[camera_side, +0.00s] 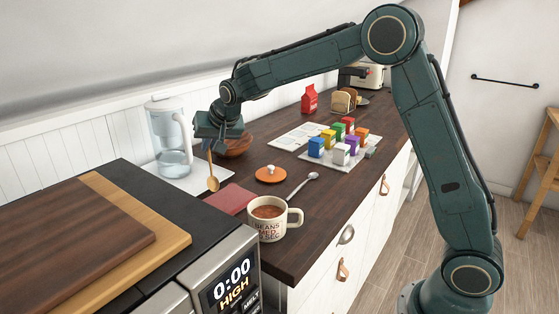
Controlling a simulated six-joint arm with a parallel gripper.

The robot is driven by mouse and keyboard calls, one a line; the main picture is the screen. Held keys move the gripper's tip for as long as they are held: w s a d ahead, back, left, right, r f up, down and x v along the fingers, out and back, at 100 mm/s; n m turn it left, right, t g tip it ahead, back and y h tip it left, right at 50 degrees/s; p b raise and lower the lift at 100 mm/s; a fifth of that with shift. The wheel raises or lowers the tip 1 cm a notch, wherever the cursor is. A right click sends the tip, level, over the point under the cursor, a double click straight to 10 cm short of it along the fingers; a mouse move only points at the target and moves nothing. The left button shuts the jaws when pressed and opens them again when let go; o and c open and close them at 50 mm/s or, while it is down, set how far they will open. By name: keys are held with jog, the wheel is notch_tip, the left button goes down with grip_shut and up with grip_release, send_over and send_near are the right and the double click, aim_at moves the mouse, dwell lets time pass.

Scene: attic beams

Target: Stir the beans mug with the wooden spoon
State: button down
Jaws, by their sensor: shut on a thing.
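The beans mug (265,231) is a cream mug with dark lettering and a handle on its right. It stands upright on the dark wooden counter near the front and holds brown beans (268,211). My gripper (213,147) is shut on the wooden spoon (212,178), which hangs down with its bowl lowest. The spoon is up and to the left of the mug in the picture, apart from it. The gripper hides the top of the spoon's handle.
A red cloth or book (229,199) lies behind the mug. An orange lid (271,174) and a metal spoon (303,185) lie nearby. A water pitcher (170,140) and a wooden bowl (238,146) stand at the back. A microwave (229,279) with cutting boards fills the front left.

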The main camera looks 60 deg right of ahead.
jog(key=shift+w+d+f+m+g, duration=0.1)
jog(key=shift+w+m+g, duration=0.15)
jog(key=shift+m+g, duration=0.25)
jog(key=shift+w+d+m+g, duration=0.1)
jog(key=shift+w+m+g, duration=0.2)
jog(key=shift+g, duration=0.4)
jog(key=shift+s+d+m+g, duration=0.1)
jog(key=shift+m+g, duration=0.6)
jog(key=shift+g, duration=0.1)
jog(key=shift+s+f+m+g+y, duration=0.35)
jog(key=shift+s+f+m+g, duration=0.35)
jog(key=shift+g, duration=0.2)
jog(key=shift+s+f+m+g+y, duration=0.35)
jog(key=shift+s+f+m+g, duration=0.2)
jog(key=shift+f+m+g, duration=0.3)
jog(key=shift+r, duration=0.15)
